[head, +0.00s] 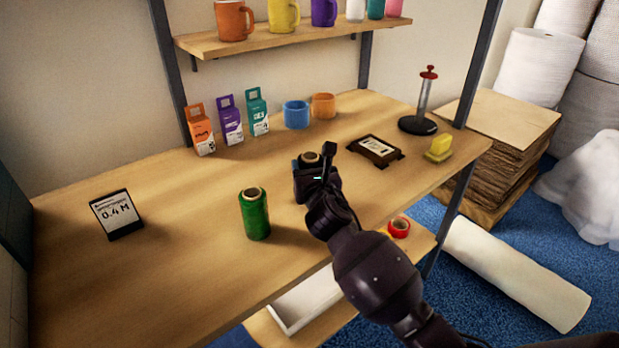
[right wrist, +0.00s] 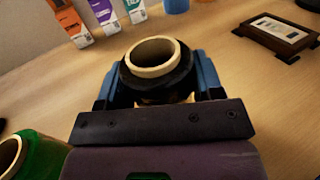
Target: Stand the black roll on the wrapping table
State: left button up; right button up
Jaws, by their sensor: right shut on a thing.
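The black roll (right wrist: 156,75) has a pale cardboard core and stands upright between the blue fingers of my right gripper (right wrist: 157,85) in the right wrist view. In the head view the black roll (head: 311,160) shows only its top, as my right gripper (head: 318,180) and arm cover the rest. My right gripper is shut on it, over the wooden wrapping table (head: 180,270). I cannot tell whether the roll's base touches the table top. My left gripper is in neither view.
A green roll (head: 254,213) stands upright left of my right gripper. A framed card (head: 375,150), a blue mug (head: 296,114), an orange mug (head: 323,105) and small cartons (head: 230,120) stand behind. A sign (head: 117,214) stands at left. The table's front left is clear.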

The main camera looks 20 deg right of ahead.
notch_tip(320, 180, down, 2)
jog(key=shift+f, duration=0.15)
jog(key=shift+f+b, duration=0.25)
jog(key=shift+b, duration=0.05)
jog(key=shift+r, duration=0.2)
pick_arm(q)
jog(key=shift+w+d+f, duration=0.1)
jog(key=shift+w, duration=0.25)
pick_arm(e)
jog(key=shift+f, duration=0.1)
jog(key=o, duration=1.1)
jog(key=shift+f, duration=0.1)
jog(key=shift+c, duration=0.2)
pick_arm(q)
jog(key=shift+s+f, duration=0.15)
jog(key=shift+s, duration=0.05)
